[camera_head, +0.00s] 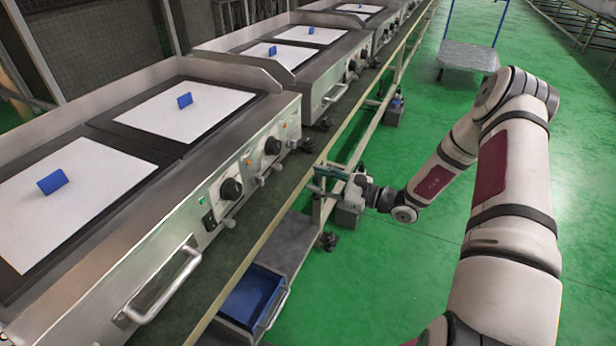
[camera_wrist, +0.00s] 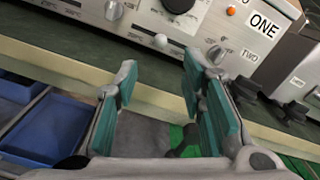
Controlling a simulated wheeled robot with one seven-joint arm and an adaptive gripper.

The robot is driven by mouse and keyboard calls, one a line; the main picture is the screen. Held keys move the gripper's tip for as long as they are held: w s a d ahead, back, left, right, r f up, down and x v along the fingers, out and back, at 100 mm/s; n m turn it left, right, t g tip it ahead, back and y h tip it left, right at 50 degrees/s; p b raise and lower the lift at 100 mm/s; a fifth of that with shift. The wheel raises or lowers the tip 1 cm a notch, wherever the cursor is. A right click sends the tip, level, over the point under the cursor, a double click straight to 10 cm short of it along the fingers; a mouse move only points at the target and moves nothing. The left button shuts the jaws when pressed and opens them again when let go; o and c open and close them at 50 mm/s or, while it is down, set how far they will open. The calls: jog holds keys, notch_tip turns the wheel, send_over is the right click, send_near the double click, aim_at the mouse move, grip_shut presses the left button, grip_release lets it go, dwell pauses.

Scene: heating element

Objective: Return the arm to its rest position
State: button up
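My gripper (camera_head: 331,178) is at the end of my arm, beside the edge of the long dark bench, low in front of the nearest heating unit (camera_head: 215,187). In the wrist view my gripper (camera_wrist: 160,95) shows two teal-padded fingers spread wide apart, with nothing between them. Past the fingertips the wrist view shows the bench edge (camera_wrist: 70,65) and the front panel (camera_wrist: 210,30) of a unit, with knobs and the labels ONE and TWO. My arm reaches in from the lower right of the head view.
White sheets (camera_head: 184,118) with blue blocks (camera_head: 52,182) lie on the hot plates. A blue bin (camera_head: 252,297) is below the bench. More units (camera_head: 290,50) stand farther along the row. The green floor (camera_head: 400,280) is open to the right; a cart (camera_head: 468,55) stands beyond.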

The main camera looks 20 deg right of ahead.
jog(key=shift+s+d, duration=0.15)
jog(key=shift+d, duration=0.05)
dwell(0.3)
jog(key=s+a+r+n+g+h, duration=0.1)
jog(key=s+a+r+n+g, duration=0.6)
jog(key=s+r, duration=0.25)
jog(key=s+a+r+n+g, duration=0.7)
jog(key=s+a+r+n, duration=0.1)
jog(key=r, duration=0.2)
jog(key=s+d+r+n+g+h, duration=0.1)
jog(key=s+r+n+h, duration=0.15)
jog(key=s, duration=0.55)
jog(key=s+r+n+h, duration=0.2)
jog(key=s+r+h, duration=0.15)
jog(key=s, duration=0.35)
jog(key=s+d+n+t+h, duration=0.3)
jog(key=s+d+h, duration=0.35)
jog(key=s, duration=0.35)
notch_tip(320, 180, up, 23)
jog(key=t+p, duration=0.3)
jog(key=p, duration=1.8)
jog(key=shift+d+y, duration=0.35)
jog(key=shift+f, duration=0.1)
